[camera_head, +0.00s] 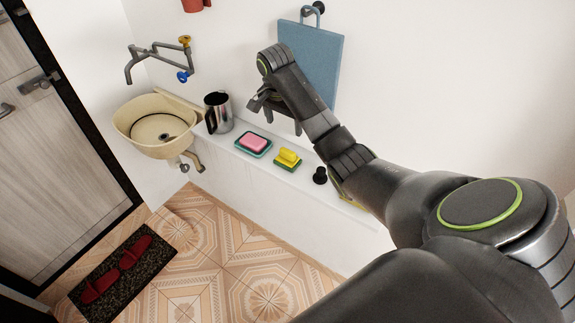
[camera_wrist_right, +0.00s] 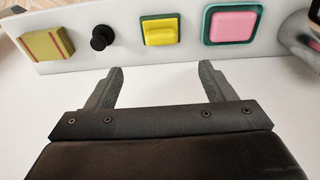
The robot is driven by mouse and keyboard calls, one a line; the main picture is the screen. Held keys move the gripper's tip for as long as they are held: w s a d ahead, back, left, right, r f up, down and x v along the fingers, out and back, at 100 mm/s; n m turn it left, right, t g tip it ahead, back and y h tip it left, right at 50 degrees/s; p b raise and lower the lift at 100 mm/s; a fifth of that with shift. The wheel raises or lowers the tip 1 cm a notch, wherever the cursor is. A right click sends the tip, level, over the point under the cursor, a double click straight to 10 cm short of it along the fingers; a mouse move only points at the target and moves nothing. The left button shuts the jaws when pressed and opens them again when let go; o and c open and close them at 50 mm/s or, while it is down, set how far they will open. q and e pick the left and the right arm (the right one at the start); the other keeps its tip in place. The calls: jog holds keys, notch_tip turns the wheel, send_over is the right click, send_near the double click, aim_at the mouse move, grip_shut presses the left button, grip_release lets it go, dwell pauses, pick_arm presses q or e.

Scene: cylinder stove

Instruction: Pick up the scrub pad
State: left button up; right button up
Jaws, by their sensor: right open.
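Two yellow-and-green items could be the scrub pad; I cannot tell which. One is a yellow block on a dark green base (camera_head: 288,159), on the white ledge; it also shows ahead of my fingers in the right wrist view (camera_wrist_right: 160,31). The other is a yellow-green block (camera_wrist_right: 46,44) at the left of the right wrist view; in the head view my arm mostly hides it. My right gripper (camera_head: 277,108) is open and empty, above the ledge near the wall. In the wrist view its fingers (camera_wrist_right: 161,68) point toward the ledge, apart from both blocks. My left gripper is not in view.
On the ledge (camera_head: 222,147) stand a pink soap on a teal dish (camera_head: 253,145), a metal pitcher (camera_head: 219,112) and a black knob (camera_head: 320,175). A blue board (camera_head: 318,60) hangs on the wall behind my right gripper. A cream sink (camera_head: 155,125) is at the left.

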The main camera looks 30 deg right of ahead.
jog(key=b, duration=0.4)
send_over(287, 151)
jog(key=a, duration=0.1)
notch_tip(287, 151, down, 5)
jog(key=f+p, duration=0.2)
jog(key=f, duration=0.1)
jog(key=shift+s+d, duration=0.2)
jog(key=shift+s, duration=0.1)
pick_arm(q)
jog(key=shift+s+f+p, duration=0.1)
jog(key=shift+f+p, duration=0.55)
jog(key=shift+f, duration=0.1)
pick_arm(e)
jog(key=shift+w+d+f, duration=0.15)
jog(key=shift+d+f, duration=0.05)
jog(key=shift+f, duration=0.85)
jog(key=shift+w+d+f, duration=0.1)
jog(key=shift+d+f, duration=0.05)
jog(key=shift+f, duration=0.85)
jog(key=c, duration=1.3)
jog(key=shift+c, duration=0.3)
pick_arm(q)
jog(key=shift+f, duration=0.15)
